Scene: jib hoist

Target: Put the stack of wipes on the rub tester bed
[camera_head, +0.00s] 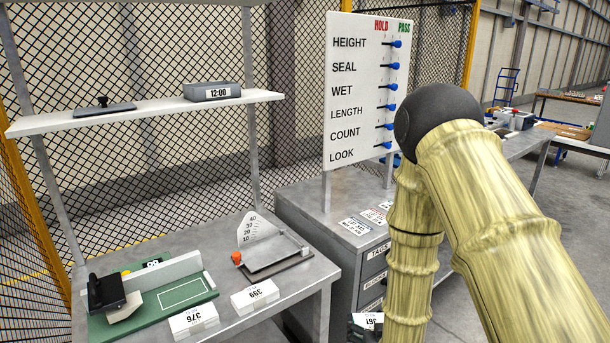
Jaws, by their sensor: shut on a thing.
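My gripper (358,329) shows only in part as dark pieces at the bottom edge, partly hidden by my arm. It is shut on a white stack of wipes marked 361 (368,319), in front of the grey drawer cabinet and right of the bench. Two more white stacks, marked 376 (194,321) and 399 (255,296), lie on the bench's front edge. A green board with a white outlined rectangle (184,294) lies at the bench's left; a black-handled block (110,295) stands at its left end. It looks like the rub tester bed, but no label says so.
Behind the 399 stack stands a plate device with a 10-to-40 scale (250,230) and an orange knob. The grey bench (200,243) has a shelf (150,111) above it. The cabinet (330,263) carries cards and the HOLD/PASS board (346,120). Mesh fencing stands behind.

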